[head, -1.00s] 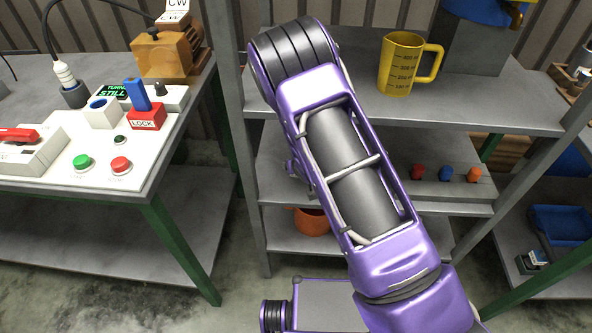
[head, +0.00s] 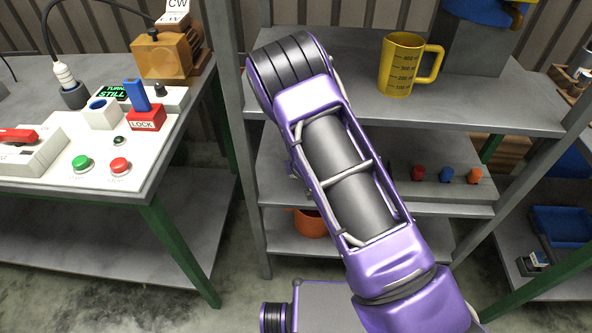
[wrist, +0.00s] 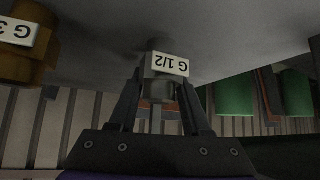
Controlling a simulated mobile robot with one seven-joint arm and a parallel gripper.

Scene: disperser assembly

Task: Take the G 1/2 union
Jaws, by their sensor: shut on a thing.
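The G 1/2 union (wrist: 158,90) is a grey cylindrical fitting with a white "G 1/2" label, which reads upside down in the wrist view. My gripper (wrist: 158,92) is shut on it, with one dark finger on each side. The union's far end is against or close to a grey surface (wrist: 230,28); I cannot tell whether they touch. In the head view my arm hides the gripper and the union.
A brass-coloured fitting (wrist: 22,45) with a "G 3..." label is at the left of the wrist view. Green cylinders (wrist: 234,92) are at the right. In the head view a yellow measuring jug (head: 402,65) stands on the shelf (head: 480,95), right of my arm.

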